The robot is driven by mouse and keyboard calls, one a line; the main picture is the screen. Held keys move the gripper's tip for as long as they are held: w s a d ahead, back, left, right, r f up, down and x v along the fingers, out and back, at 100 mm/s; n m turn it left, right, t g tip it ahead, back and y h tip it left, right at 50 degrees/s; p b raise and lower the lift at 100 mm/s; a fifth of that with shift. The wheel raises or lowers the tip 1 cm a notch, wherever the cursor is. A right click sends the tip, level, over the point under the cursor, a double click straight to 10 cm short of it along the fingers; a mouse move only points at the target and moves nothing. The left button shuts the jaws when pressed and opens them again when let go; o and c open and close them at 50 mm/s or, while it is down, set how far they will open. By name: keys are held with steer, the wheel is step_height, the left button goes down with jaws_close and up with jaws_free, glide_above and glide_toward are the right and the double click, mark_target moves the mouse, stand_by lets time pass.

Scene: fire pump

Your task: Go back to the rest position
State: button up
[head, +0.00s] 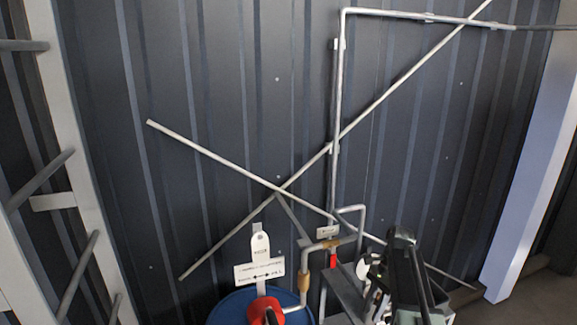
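A dark green and black jointed shape at the bottom right looks like my arm with my gripper (402,240) at its upper end. Its fingers cannot be made out clearly, so I cannot tell whether it is open or shut. I see nothing clearly held in it. It stands in front of the grey pump frame (347,290) and hides part of it. The lower part of the arm is cut off by the picture's edge.
Pipes (341,90) and crossed bars run along the dark corrugated wall (230,80). A pale post (535,170) stands right; bare floor shows beside it.

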steer(key=s+a+f+n+t+h+b, duration=0.1)
steer(key=s+a+f+n+b, duration=0.1)
steer(key=f+b, duration=0.4)
steer(key=s+a+f+n+t+h+b, duration=0.1)
steer(key=s+a+f+n+b, duration=0.2)
steer(key=f+n+b, duration=0.3)
steer(key=s+a+f+n+t+h+b, duration=0.1)
steer(key=s+a+f+n+b, duration=0.2)
steer(key=f, duration=0.6)
steer(key=a+n+b, duration=0.1)
steer(key=n+b, duration=0.1)
steer(key=n, duration=0.1)
steer(key=shift+a+f+b, duration=0.15)
steer(key=shift+f+b, duration=0.1)
steer(key=shift+b, duration=0.15)
steer(key=shift+o, duration=0.6)
steer(key=shift+a, duration=0.1)
